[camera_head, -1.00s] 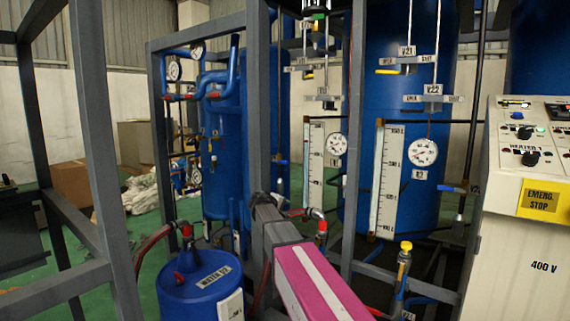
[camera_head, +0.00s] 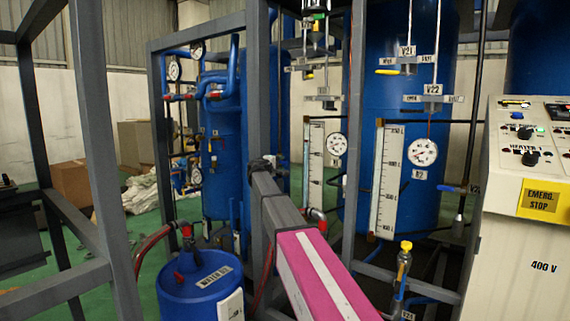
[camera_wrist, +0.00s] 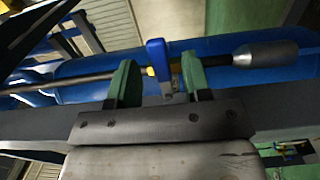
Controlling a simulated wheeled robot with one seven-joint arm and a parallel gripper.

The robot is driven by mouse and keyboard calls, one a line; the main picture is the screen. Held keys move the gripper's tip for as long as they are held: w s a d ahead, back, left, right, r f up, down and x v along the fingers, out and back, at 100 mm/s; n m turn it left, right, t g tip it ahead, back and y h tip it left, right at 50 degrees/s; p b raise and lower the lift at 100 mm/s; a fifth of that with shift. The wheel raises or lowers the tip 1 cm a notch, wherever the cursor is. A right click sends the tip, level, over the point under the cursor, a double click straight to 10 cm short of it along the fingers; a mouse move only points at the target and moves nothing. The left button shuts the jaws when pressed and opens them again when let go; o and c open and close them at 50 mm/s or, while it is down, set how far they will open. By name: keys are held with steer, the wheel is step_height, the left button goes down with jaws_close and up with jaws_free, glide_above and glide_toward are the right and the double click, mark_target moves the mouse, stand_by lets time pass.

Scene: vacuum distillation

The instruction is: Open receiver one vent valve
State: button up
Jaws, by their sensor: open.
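In the wrist view my gripper (camera_wrist: 157,72) is open, with one green finger on each side of a blue lever handle (camera_wrist: 157,62). The handle stands in the gap, with space to both fingers. It meets a thin dark pipe with a small yellow part beside it. I cannot read a label there, so I cannot tell whether this is receiver one's vent valve. In the head view my gripper (camera_head: 262,163) is small and dark at the far end of my arm, in front of the blue vessels. Its fingers are not clear there.
Grey frame posts (camera_head: 258,80) stand close around my arm. Sight scales, round gauges (camera_head: 422,152) and labelled valves (camera_head: 408,60) are to the right, with a control panel (camera_head: 530,150) at far right.

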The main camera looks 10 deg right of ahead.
mark_target(282, 162)
steer(key=x, duration=0.4)
steer(key=shift+w+d, duration=0.15)
jaws_close()
